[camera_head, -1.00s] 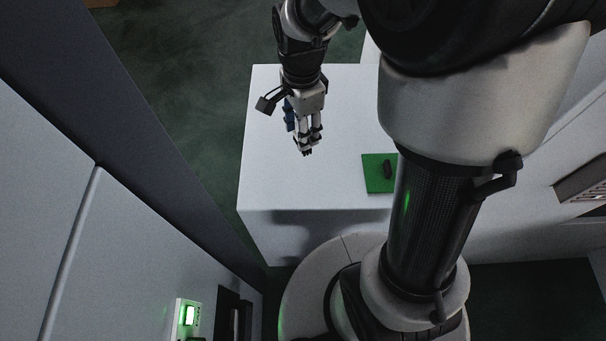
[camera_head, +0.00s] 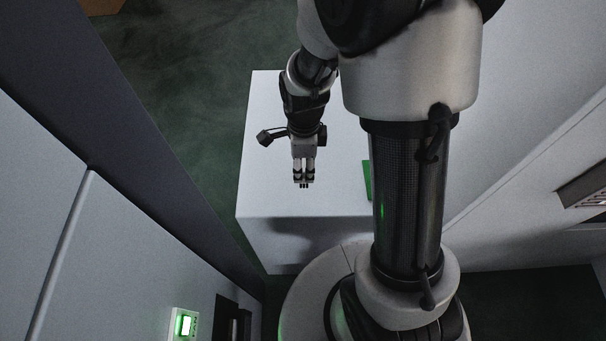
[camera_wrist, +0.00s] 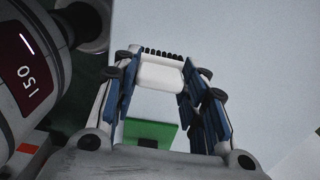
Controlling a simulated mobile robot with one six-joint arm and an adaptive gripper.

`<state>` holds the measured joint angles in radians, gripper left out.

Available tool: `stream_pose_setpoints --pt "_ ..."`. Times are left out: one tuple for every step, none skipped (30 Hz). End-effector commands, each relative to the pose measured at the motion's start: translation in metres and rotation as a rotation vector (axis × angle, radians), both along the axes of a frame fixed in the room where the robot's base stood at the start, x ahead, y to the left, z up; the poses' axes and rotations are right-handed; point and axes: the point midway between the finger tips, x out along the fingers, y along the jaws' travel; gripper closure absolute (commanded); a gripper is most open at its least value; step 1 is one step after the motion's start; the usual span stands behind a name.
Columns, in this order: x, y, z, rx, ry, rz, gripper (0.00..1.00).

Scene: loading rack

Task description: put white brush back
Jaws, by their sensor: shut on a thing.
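My gripper (camera_head: 304,178) is over the white table, left of my arm's column in the head view. In the wrist view its blue-padded fingers (camera_wrist: 157,95) are shut on the white brush (camera_wrist: 160,73), whose row of black bristles shows along its top edge. In the head view I cannot make out the brush apart from the fingers. The green mat (camera_head: 367,181) lies on the table to the right of my gripper, mostly hidden by my arm. It also shows between the fingers in the wrist view (camera_wrist: 150,130).
The white table (camera_head: 270,195) is clear around my gripper. A grey wall panel with a lit green device (camera_head: 185,325) stands at the lower left. A small dark thing shows at the mat's lower edge in the wrist view (camera_wrist: 148,143).

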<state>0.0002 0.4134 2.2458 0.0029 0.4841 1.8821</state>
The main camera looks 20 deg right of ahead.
Motion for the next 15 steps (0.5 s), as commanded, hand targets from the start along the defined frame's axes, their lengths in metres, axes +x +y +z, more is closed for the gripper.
stream_pose_setpoints --pt "0.0 0.0 -0.007 0.001 0.002 0.0 0.8" --pt "0.0 0.0 -0.009 0.0 0.0 0.0 0.8" --pt "0.0 0.0 -0.011 0.0 0.0 0.0 0.8" --pt "0.0 0.0 -0.013 0.0 0.0 0.0 0.8" --pt "0.0 0.0 -0.014 0.0 0.001 0.0 0.8" --pt "0.0 0.0 -0.017 0.0 0.001 0.0 0.8" --pt "0.0 0.0 -0.02 0.0 0.001 0.0 0.8" --pt "0.0 0.0 -0.023 0.0 0.001 0.0 0.8" --pt "-0.001 0.0 -0.029 0.0 0.002 0.0 0.8" --pt "-0.001 0.0 -0.035 0.0 0.003 0.001 0.8" --pt "-0.001 0.0 -0.04 0.0 0.003 0.0 0.8" --pt "-0.001 0.0 -0.046 0.0 0.003 0.001 0.8" --pt "-0.001 0.0 -0.051 0.0 0.003 0.001 0.8" --pt "0.0 0.0 -0.053 0.001 0.002 0.001 0.8" --pt "0.0 0.0 -0.056 0.0 0.0 0.001 0.8"
